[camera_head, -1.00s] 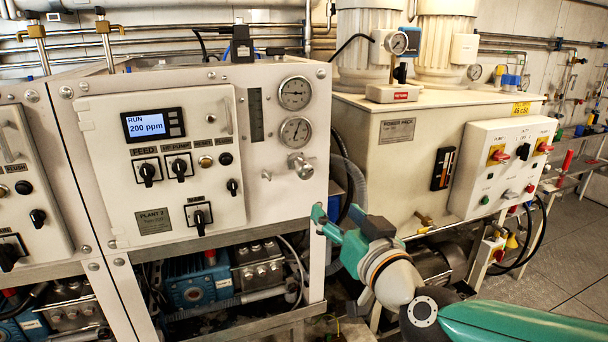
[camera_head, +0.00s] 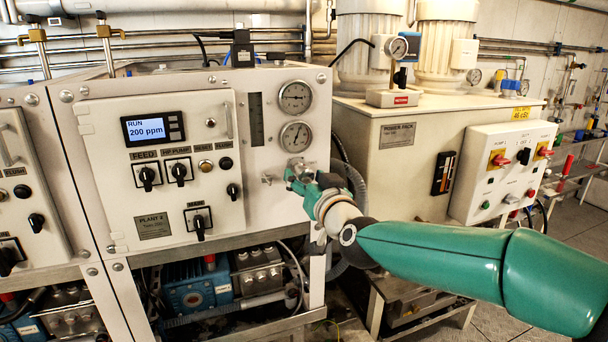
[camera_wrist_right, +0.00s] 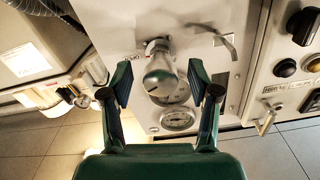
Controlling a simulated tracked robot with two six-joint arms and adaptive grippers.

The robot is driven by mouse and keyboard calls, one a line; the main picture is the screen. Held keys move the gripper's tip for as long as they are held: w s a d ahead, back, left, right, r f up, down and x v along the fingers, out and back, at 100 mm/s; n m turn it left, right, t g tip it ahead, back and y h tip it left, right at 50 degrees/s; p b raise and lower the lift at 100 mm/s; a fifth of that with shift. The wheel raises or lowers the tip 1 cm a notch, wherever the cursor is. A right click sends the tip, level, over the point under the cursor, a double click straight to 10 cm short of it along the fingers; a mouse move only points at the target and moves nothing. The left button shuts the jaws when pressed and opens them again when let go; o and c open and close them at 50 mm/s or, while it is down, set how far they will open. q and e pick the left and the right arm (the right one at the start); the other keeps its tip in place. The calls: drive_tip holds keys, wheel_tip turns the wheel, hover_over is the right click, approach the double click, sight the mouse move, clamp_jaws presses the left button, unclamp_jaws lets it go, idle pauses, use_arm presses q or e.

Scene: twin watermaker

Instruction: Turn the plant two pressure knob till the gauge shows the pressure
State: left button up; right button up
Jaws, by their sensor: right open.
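The plant two panel (camera_head: 190,110) is a white cabinet whose display reads RUN 200 ppm. Two round gauges, an upper one (camera_head: 295,96) and a lower one (camera_head: 296,136), sit at its right side. The metal pressure knob (camera_wrist_right: 160,78) shows in the right wrist view between my open fingers, apart from both. In the head view the knob is mostly hidden behind my right gripper (camera_head: 296,178), which is at the panel below the lower gauge. A gauge also shows in the wrist view (camera_wrist_right: 177,119). The needle readings are too small to tell. My left gripper is not in view.
A small valve handle (camera_head: 267,179) sticks out left of the knob.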

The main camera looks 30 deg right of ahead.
drive_tip(key=shift+x, duration=0.8)
drive_tip(key=shift+c, duration=0.3)
drive_tip(key=c, duration=1.1)
drive_tip(key=shift+f+m+b, duration=0.1)
drive_tip(key=shift+m+b, duration=0.4)
clamp_jaws()
drive_tip(key=o, duration=1.2)
unclamp_jaws()
drive_tip(key=shift+c, duration=0.2)
drive_tip(key=shift+s, duration=0.15)
drive_tip(key=v, duration=1.1)
drive_tip(key=shift+s+a, duration=0.15)
drive_tip(key=shift+s, duration=0.15)
